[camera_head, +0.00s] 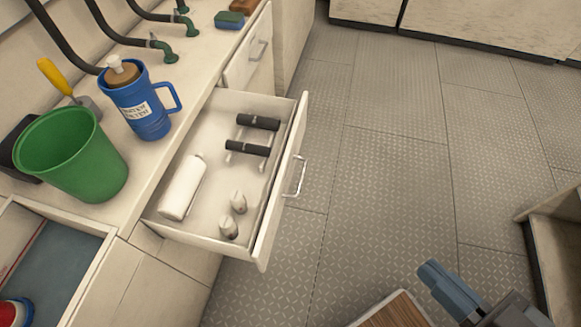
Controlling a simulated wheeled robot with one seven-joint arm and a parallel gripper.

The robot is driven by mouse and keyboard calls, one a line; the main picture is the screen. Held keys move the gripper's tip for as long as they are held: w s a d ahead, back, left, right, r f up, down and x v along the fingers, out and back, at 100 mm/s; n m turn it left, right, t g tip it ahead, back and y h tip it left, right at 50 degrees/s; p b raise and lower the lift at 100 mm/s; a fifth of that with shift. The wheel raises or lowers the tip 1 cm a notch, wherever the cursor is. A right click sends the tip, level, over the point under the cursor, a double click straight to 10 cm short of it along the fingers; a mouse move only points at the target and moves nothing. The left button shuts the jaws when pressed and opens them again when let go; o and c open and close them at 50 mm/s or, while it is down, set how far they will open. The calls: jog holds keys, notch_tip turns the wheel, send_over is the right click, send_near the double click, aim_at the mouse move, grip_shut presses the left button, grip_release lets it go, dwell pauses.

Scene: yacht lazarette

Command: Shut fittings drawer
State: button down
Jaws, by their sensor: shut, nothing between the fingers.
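The fittings drawer (281,205) is pulled well out of the white cabinet, over the floor. Its front carries a metal handle (297,176). Inside lie a white cylinder (181,187), two black-gripped fittings (248,148) and two small pale metal fittings (238,202). My gripper (432,272) is at the lower right, shut and empty. It appears to the right of the drawer and clear of its front and handle; its height is hard to judge.
A blue jug (147,109) and a green bucket (72,160) stand on the counter. A closed drawer (246,56) sits beyond the open one. An open bin (75,233) is at lower left. The patterned floor (375,150) is largely clear; a wooden-topped item (395,312) shows at the bottom.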

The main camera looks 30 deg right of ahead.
jog(key=w+d+f+m+g+b, duration=0.2)
jog(key=w+d+f, duration=0.1)
jog(key=f, duration=0.6)
jog(key=w+d+f+m+g+b, duration=0.1)
jog(key=w+d+f+m+b, duration=0.15)
jog(key=f, duration=0.55)
jog(key=m+t+y+b, duration=0.1)
jog(key=m+y+b, duration=0.3)
jog(key=y+b, duration=0.8)
send_near(290, 156)
jog(key=shift+y, duration=0.5)
jog(key=x, duration=0.4)
jog(key=f+x, duration=0.1)
jog(key=x, duration=0.2)
jog(key=shift+w+d+f, duration=0.1)
jog(key=shift+w+d, duration=0.1)
jog(key=shift+d, duration=0.1)
jog(key=shift+w+a, duration=0.1)
